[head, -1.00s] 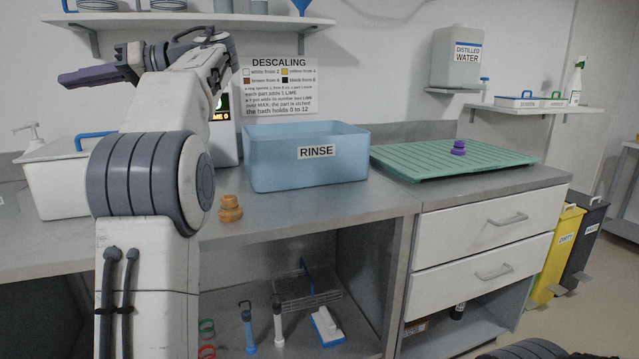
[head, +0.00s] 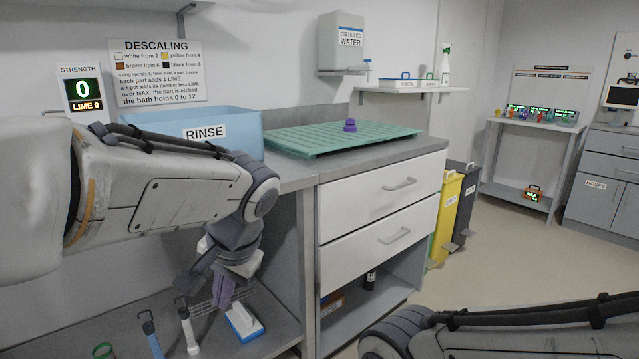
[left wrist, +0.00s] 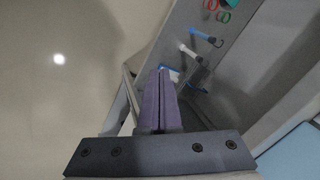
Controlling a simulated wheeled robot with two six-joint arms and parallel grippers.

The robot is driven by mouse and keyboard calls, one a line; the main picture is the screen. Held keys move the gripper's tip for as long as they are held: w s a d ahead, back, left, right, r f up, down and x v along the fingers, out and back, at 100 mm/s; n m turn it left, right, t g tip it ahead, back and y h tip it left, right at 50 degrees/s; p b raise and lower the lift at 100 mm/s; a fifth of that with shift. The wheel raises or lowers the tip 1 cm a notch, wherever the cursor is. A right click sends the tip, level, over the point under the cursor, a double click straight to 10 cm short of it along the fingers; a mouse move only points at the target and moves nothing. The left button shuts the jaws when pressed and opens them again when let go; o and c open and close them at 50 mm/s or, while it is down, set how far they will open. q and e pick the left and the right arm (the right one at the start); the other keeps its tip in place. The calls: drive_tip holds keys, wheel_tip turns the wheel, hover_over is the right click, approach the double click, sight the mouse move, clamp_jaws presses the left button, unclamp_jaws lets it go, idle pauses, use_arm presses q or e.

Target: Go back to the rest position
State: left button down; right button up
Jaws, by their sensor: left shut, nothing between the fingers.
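My left arm reaches in from the left in the head view, bent downward at the wrist. My left gripper (head: 222,290) hangs in front of the open lower shelf, fingers pointing down. In the left wrist view its purple fingers (left wrist: 160,75) lie together with nothing between them. My right arm shows only as a dark link at the bottom right of the head view; its gripper is out of view.
A blue RINSE tub (head: 232,118) and a green ribbed mat (head: 330,142) with a purple part (head: 350,125) are on the counter. The open shelf below holds a blue-and-white brush (head: 244,324). Yellow (head: 447,215) and dark bins stand right of the drawers (head: 385,185); floor beyond is clear.

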use_arm(q)
drive_tip(key=s+d+f+m+g+h+b, duration=0.1)
drive_tip(key=s+d+f+h, duration=0.1)
drive_tip(key=s+d+f, duration=0.4)
drive_tip(key=s+d+f+m+g+h+b, duration=0.1)
drive_tip(key=s+d+f+m, duration=0.1)
drive_tip(key=s+f, duration=0.35)
drive_tip(key=s+d+f+m+g+h+b, duration=0.1)
drive_tip(key=s+d+f+h, duration=0.2)
drive_tip(key=s, duration=0.5)
wheel_tip(320, 180, up, 37)
drive_tip(key=y+p, duration=0.1)
drive_tip(key=p, duration=3.6)
drive_tip(key=shift+w+d, duration=0.25)
drive_tip(key=shift+r, duration=0.1)
